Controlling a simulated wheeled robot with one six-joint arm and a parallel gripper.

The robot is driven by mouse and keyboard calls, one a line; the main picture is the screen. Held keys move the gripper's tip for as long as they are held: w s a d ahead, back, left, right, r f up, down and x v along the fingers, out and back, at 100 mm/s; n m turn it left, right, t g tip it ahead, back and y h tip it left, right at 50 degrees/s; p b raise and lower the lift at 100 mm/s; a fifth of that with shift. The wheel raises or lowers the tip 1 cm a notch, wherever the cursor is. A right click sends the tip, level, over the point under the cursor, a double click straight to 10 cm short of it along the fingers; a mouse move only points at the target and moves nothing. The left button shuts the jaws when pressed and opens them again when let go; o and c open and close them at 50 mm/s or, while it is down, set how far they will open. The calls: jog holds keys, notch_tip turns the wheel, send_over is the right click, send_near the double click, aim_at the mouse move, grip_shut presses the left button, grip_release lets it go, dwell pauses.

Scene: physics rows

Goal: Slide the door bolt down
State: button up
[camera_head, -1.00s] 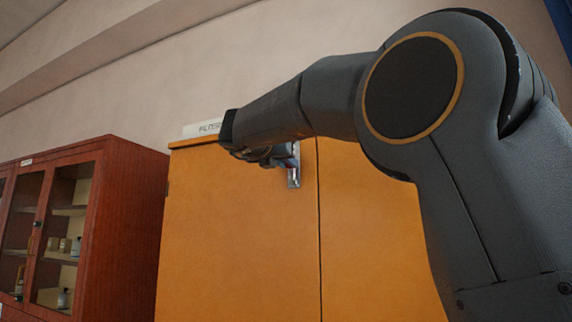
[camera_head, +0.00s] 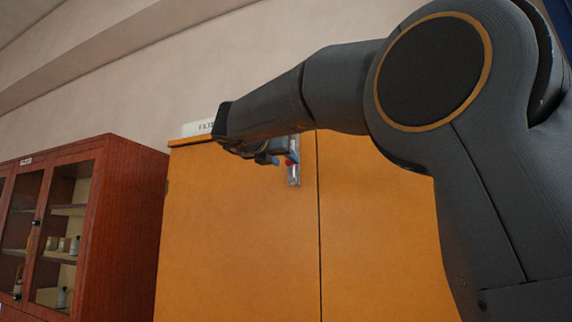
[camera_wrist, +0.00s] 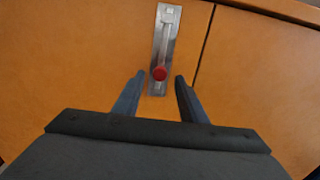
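The door bolt is a narrow silver plate (camera_wrist: 168,38) with a slot and a round red knob (camera_wrist: 159,73) on the orange cabinet door. In the wrist view the knob sits near the plate's lower end, at the end of the slot. In the head view the plate (camera_head: 294,175) shows beside the door seam, its upper part partly covered by my gripper.
The orange cabinet (camera_head: 235,230) has a vertical seam just right of the bolt. A white sign (camera_head: 198,128) stands on its top. A red-brown glass-fronted cabinet (camera_head: 120,220) stands to the left.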

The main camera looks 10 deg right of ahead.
jog(key=b+v, duration=0.1)
jog(key=v, duration=0.4)
jog(key=shift+s+a+b, duration=0.25)
jog(key=shift+s+b, duration=0.1)
